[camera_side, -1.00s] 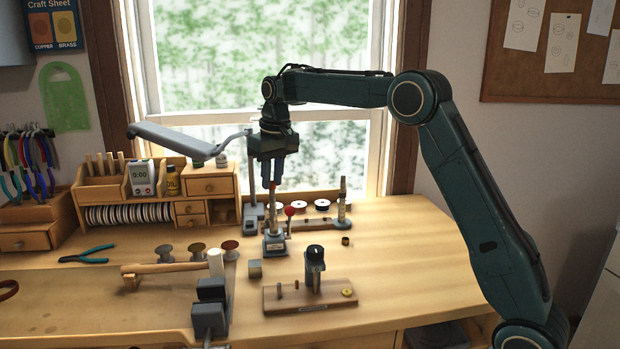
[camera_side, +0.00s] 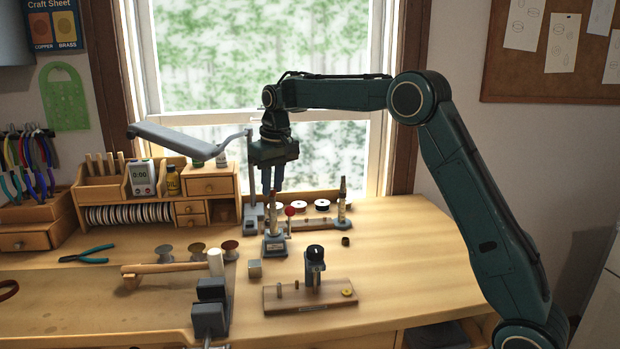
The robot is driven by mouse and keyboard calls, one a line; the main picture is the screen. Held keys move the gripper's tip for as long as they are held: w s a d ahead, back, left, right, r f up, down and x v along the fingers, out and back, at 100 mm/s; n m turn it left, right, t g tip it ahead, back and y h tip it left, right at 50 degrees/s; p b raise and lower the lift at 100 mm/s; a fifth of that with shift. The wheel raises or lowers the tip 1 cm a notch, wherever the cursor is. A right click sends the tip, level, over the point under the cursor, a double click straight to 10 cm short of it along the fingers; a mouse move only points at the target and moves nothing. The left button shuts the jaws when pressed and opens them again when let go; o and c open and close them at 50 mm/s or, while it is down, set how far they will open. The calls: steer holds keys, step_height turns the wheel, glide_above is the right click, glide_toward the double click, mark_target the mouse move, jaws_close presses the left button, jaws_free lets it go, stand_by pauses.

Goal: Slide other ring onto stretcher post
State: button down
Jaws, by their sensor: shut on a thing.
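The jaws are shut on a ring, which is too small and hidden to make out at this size. I cannot tell whether it encircles the post's tip. A small dark brownish ring (camera_side: 345,241) lies on the bench to the right of the stretcher.
A wooden board (camera_side: 325,301) with a dark-topped tool and a yellow disc lies in front. A small metal block (camera_side: 255,269) sits beside it. A grey lamp arm (camera_side: 180,140) reaches close to my gripper's left. A rack with spools stands behind; bench at right is clear.

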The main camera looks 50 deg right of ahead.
steer(key=shift+f, duration=0.2)
steer(key=c, duration=1.2)
jaws_free()
steer(key=shift+r, duration=0.1)
steer(key=shift+s+a+r, duration=0.1)
steer(key=shift+s+r, duration=0.25)
steer(key=shift+r, duration=1.9)
steer(key=shift+s+a+r, duration=0.1)
steer(key=shift+s+r, duration=0.2)
steer(key=shift+r, duration=1.95)
steer(key=shift+s+a+r, duration=0.1)
steer(key=shift+s+r, duration=0.25)
steer(key=shift+r, duration=1.9)
